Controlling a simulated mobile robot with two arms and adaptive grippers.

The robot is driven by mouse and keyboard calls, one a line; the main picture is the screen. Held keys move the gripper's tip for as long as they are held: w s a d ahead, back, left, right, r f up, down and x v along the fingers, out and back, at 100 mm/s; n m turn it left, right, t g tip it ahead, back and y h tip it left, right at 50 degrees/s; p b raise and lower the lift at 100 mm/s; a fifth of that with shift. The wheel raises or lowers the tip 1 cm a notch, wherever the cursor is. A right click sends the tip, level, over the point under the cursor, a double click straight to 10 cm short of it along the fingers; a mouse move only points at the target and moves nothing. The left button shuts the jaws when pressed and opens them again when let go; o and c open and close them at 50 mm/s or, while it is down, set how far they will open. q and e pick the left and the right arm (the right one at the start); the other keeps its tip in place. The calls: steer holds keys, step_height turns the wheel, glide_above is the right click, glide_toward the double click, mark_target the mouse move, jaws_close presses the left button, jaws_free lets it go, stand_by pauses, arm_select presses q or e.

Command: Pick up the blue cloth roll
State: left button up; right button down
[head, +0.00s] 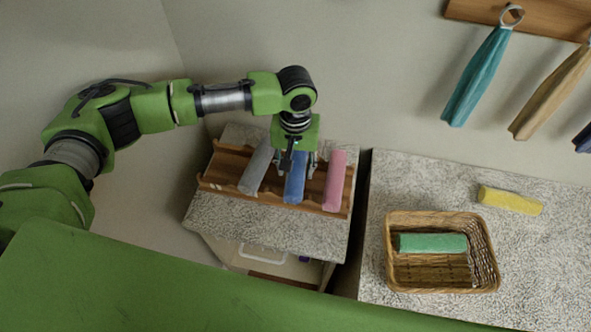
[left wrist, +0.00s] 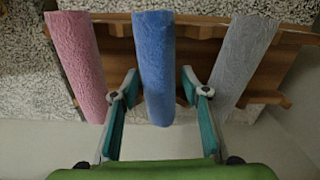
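The blue cloth roll (head: 294,184) lies on a wooden rack (head: 230,160), between a grey roll (head: 256,168) and a pink roll (head: 334,180). My left gripper (head: 296,168) is over the blue roll in the head view and hides part of it. In the left wrist view the blue roll (left wrist: 154,60) runs between the two open fingers of my left gripper (left wrist: 158,90), with a gap on each side. The pink roll (left wrist: 76,55) is left of the fingers there, and the grey roll (left wrist: 242,55) is right. My right gripper is not in view.
The rack stands on a speckled counter (head: 270,225). To the right, a second speckled counter (head: 400,175) holds a wicker basket (head: 440,217) with a green roll (head: 432,243), and a yellow roll (head: 510,201). Cloths hang from a wooden wall board (head: 470,10).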

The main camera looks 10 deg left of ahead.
arm_select(q)
steer(key=c, duration=0.5)
steer(key=shift+r, duration=0.15)
